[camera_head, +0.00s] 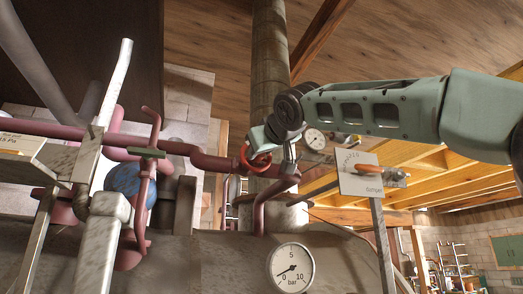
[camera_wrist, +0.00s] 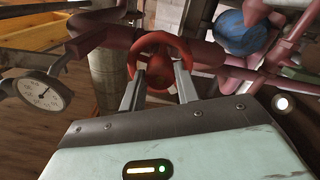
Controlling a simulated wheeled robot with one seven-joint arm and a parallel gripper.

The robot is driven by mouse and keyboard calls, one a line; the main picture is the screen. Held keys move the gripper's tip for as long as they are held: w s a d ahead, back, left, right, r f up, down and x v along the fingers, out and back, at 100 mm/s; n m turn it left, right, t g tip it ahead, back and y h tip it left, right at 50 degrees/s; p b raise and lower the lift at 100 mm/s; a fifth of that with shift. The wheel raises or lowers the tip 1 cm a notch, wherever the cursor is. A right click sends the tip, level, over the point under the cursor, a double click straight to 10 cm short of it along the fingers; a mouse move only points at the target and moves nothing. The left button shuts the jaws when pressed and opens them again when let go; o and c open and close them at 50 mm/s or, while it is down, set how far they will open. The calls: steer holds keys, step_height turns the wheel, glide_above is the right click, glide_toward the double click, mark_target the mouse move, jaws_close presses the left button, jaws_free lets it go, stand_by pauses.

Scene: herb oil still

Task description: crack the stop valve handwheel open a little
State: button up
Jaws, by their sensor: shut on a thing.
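The stop valve handwheel is a small red-orange ring with a hub. In the wrist view the handwheel (camera_wrist: 160,48) lies straight ahead, between and just beyond the two grey fingers. In the head view the handwheel (camera_head: 255,160) shows on the pink pipe left of my wrist, partly covered by my gripper. My gripper (camera_wrist: 160,88) is shut on the handwheel, with one finger on each side of its lower part. It also shows in the head view (camera_head: 262,146), reaching in from the right. The exact finger contact is hard to make out.
A pressure gauge (camera_head: 290,267) reading bar sits on the boiler front. Pink pipes (camera_head: 190,153) and a blue ball-shaped part (camera_head: 125,180) crowd the left. Another gauge (camera_wrist: 44,94) is left in the wrist view.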

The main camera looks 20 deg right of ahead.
steer(key=shift+n, duration=1.2)
steer(key=o, duration=1)
steer(key=shift+c, duration=0.2)
steer(key=s+b, duration=0.5)
steer(key=s, duration=1.2)
steer(key=shift+s+b, duration=0.2)
steer(key=shift+b, duration=0.1)
